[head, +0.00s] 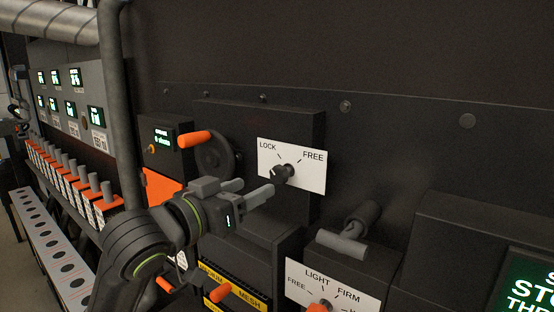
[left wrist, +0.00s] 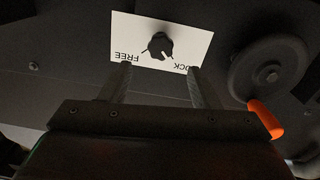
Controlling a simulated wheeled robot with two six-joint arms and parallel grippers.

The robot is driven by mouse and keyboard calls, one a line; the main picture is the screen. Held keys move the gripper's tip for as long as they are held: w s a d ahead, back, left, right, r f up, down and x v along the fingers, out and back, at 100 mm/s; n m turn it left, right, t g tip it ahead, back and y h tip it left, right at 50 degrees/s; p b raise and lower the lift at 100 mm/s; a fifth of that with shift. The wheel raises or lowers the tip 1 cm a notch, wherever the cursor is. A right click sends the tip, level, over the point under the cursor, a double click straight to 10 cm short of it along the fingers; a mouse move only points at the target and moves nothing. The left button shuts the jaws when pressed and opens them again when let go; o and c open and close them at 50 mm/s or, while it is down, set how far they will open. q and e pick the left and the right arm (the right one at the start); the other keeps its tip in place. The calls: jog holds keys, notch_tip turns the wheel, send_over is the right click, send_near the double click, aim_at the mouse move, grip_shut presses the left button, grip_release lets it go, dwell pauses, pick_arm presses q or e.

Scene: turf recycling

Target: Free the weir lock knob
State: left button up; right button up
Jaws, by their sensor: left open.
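The weir lock knob (head: 284,173) is a dark knob on a white plate (head: 313,182) marked LOCK on the left and FREE on the right. I cannot tell for sure which mark it points to. My left gripper (head: 257,187) is open, its two fingers reaching toward the plate from the lower left. In the left wrist view the plate (left wrist: 122,28) is upside down and the knob (left wrist: 159,45) lies beyond the fingertips (left wrist: 160,68), between their lines. The fingers appear apart from the knob. My right gripper is out of view.
A black handwheel (head: 214,156) with an orange handle (head: 195,138) is left of the plate. A grey T-shaped handle (head: 342,243) sticks out below right. A LIGHT/FIRM selector plate (head: 340,299) and a MESH label (head: 249,302) are lower. The wall right of the plate is mostly bare.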

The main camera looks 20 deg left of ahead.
aim_at(276, 175)
pick_arm(q)
jog(key=p+x, duration=0.3)
jog(key=x, duration=0.5)
jog(key=shift+w+d, duration=0.15)
jog(key=shift+w, duration=0.2)
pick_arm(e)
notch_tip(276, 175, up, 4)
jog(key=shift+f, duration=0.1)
pick_arm(q)
jog(key=shift+w, duration=0.1)
jog(key=shift+c, duration=0.5)
jog(key=c, duration=0.9)
